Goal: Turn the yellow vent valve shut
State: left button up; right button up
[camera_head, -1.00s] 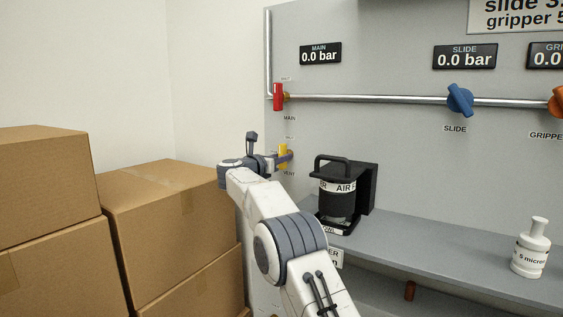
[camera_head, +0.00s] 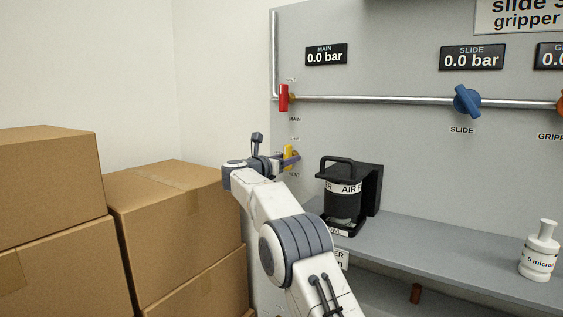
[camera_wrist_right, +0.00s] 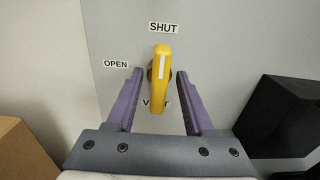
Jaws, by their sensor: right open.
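The yellow vent valve (camera_head: 288,157) is on the grey panel at the left, below the red valve. In the right wrist view, its yellow handle (camera_wrist_right: 160,95) stands upright, with a white stripe on its upper part near the SHUT label (camera_wrist_right: 163,28). The OPEN label (camera_wrist_right: 116,64) is to its left, and the VENT label behind it is partly hidden. My right gripper (camera_wrist_right: 160,72) is open, with one purple finger on each side of the handle and visible gaps between. It also shows in the head view (camera_head: 283,160). My left gripper is not in view.
A black air filter unit (camera_head: 343,195) stands on the grey shelf (camera_head: 440,247), right of my arm. A white bottle (camera_head: 539,252) is farther right. Cardboard boxes (camera_head: 170,235) fill the left. The red main valve (camera_head: 284,97) and blue slide valve (camera_head: 466,101) sit on the pipe above.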

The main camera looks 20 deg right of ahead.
jog(key=v, duration=1)
jog(key=shift+s, duration=0.1)
